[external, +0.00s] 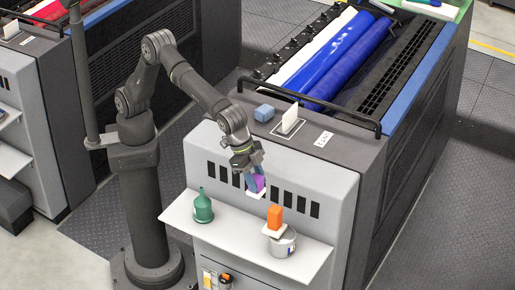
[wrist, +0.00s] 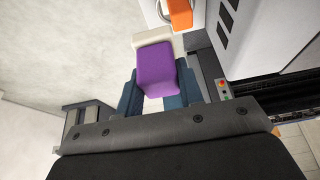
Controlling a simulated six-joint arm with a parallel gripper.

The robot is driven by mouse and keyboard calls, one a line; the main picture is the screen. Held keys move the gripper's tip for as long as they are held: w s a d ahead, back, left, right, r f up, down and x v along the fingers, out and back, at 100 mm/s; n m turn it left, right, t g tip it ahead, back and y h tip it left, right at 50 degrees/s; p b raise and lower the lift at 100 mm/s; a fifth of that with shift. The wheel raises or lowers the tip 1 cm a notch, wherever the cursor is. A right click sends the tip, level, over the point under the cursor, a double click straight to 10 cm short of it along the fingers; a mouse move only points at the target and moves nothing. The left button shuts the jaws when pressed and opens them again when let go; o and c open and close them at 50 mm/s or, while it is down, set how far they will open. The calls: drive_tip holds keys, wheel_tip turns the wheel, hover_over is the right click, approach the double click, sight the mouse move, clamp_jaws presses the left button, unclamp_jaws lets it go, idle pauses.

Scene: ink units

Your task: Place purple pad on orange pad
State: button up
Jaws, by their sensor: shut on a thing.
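The purple pad (external: 258,183) is a purple block on a pale base. My gripper (external: 250,176) is shut on it and holds it in the air above the white shelf, up and left of the orange pad. In the wrist view the purple pad (wrist: 156,72) sits between the blue fingertips of my gripper (wrist: 155,90), with its pale base behind it. The orange pad (external: 275,216) is an orange block on a pale base, resting on top of a light grey can on the shelf. It shows partly at the top edge of the wrist view (wrist: 181,14).
The white shelf (external: 225,232) juts from the grey machine front. A green funnel-topped bottle (external: 203,207) stands on its left part. The grey can (external: 284,246) is under the orange pad. A blue block (external: 264,113) and a white card (external: 290,119) are on the machine top.

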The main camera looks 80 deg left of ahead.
drive_tip(key=w+f, duration=0.1)
drive_tip(key=w, duration=0.1)
drive_tip(key=w+f, duration=0.1)
drive_tip(key=w, duration=0.1)
drive_tip(key=w+f, duration=0.1)
drive_tip(key=w, duration=0.1)
drive_tip(key=shift+w+a+f, duration=0.1)
drive_tip(key=shift+w+f, duration=0.05)
drive_tip(key=shift+f, duration=2.2)
drive_tip(key=shift+f, duration=0.15)
drive_tip(key=o, duration=1)
drive_tip(key=v, duration=1.2)
